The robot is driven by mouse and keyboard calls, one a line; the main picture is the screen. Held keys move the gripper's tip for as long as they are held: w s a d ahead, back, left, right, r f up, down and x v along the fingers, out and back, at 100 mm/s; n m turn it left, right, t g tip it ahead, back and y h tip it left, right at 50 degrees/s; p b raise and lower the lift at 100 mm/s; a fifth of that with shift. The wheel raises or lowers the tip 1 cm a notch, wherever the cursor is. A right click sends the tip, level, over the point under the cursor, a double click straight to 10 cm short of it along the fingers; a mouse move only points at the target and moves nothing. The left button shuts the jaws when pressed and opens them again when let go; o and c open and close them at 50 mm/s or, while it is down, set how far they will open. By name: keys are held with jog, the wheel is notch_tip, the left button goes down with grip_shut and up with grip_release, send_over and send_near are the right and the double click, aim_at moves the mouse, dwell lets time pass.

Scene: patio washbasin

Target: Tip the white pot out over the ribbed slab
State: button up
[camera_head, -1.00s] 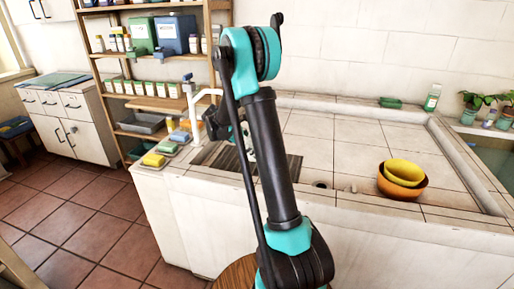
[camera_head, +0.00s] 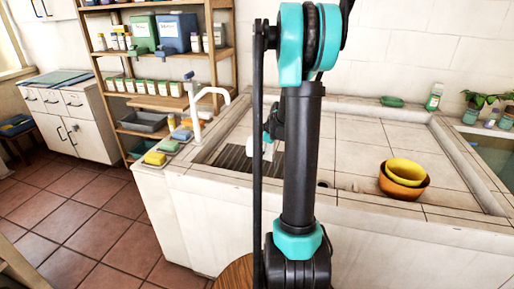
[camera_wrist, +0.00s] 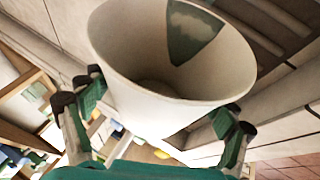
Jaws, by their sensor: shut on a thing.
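The white pot (camera_wrist: 150,115) fills the middle of the wrist view, its wide mouth turned towards the camera. Its inside looks bare apart from a dark green patch with pale blotches on the inner wall. My gripper (camera_wrist: 160,108) is shut on the pot, one finger on each side. In the head view my gripper (camera_head: 272,128) and the pot (camera_head: 268,149) are partly hidden behind my arm. The ribbed slab (camera_head: 236,162) is a dark grooved panel in the basin top, at the pot's left. Dark ribs of the slab (camera_wrist: 262,28) also show beyond the pot's rim.
A white tap (camera_head: 196,108) stands at the slab's left. Sponges (camera_head: 168,145) lie on the ledge beside it. An orange bowl (camera_head: 404,188) with a yellow bowl (camera_head: 405,170) inside stands on the right. The tiled top between is mostly clear.

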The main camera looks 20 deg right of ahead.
jog(key=shift+s+d+r+m+t+y, duration=0.1)
jog(key=shift+s+d+m+t+y, duration=0.05)
jog(key=shift+d+t+y, duration=0.3)
jog(key=shift+s+d+r+m+t+y, duration=0.15)
jog(key=shift+t+y, duration=0.1)
jog(key=shift+y, duration=0.3)
dwell(0.7)
